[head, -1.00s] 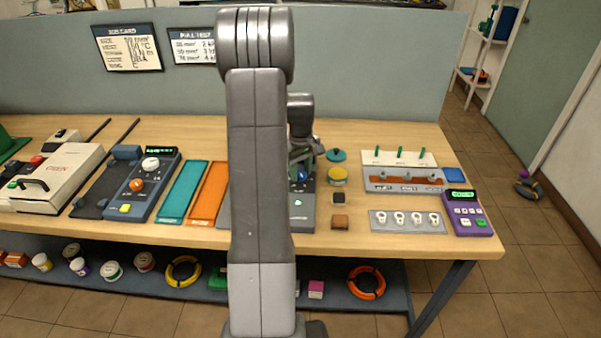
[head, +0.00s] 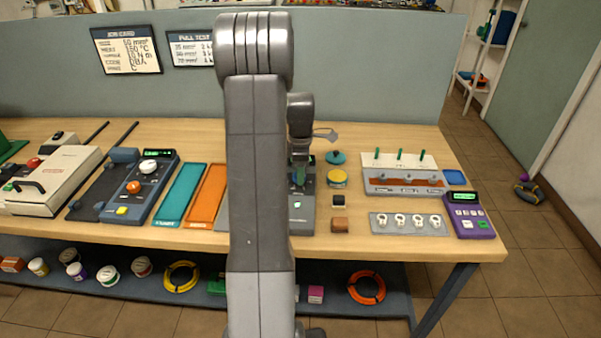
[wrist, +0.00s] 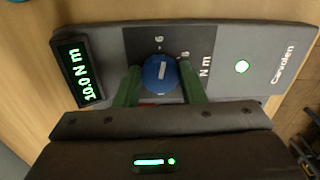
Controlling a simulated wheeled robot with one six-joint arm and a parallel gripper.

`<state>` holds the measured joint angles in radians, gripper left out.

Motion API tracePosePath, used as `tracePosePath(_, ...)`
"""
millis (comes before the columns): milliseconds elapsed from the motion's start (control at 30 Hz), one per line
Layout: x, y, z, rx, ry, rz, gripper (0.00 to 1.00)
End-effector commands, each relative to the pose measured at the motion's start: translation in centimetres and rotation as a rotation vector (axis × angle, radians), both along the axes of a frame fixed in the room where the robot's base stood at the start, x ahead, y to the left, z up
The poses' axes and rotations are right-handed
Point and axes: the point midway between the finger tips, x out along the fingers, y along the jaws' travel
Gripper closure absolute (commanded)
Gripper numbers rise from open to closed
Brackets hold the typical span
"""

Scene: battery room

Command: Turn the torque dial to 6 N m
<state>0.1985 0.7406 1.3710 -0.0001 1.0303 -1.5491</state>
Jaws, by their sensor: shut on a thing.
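The torque dial (wrist: 160,74) is a round blue knob on a dark scale plate of a grey unit (wrist: 225,52). A 6 and an 8 show on the scale, beside the letters N m. The unit's display (wrist: 78,70) reads 10.0 N m in green, sideways in the wrist view. My gripper (wrist: 161,82) is shut on the dial, one green finger on each side. The lower part of the scale is hidden by my gripper. In the head view, my gripper (head: 299,176) is over the unit (head: 301,222), and my arm hides much of it.
Teal (head: 181,195) and orange (head: 207,194) trays lie to the left. A yellow-topped round tin (head: 337,178), a brown block (head: 339,225) and a grey rack (head: 408,222) stand close on the right.

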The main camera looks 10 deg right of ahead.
Motion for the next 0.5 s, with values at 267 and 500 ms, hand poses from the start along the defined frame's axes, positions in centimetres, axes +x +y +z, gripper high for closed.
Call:
tracePosePath(267, 0.13, -0.02, 0.08, -0.001, -0.003, 0.149, 0.86)
tracePosePath(500, 0.16, -0.03, 0.10, -0.001, -0.003, 0.206, 0.86)
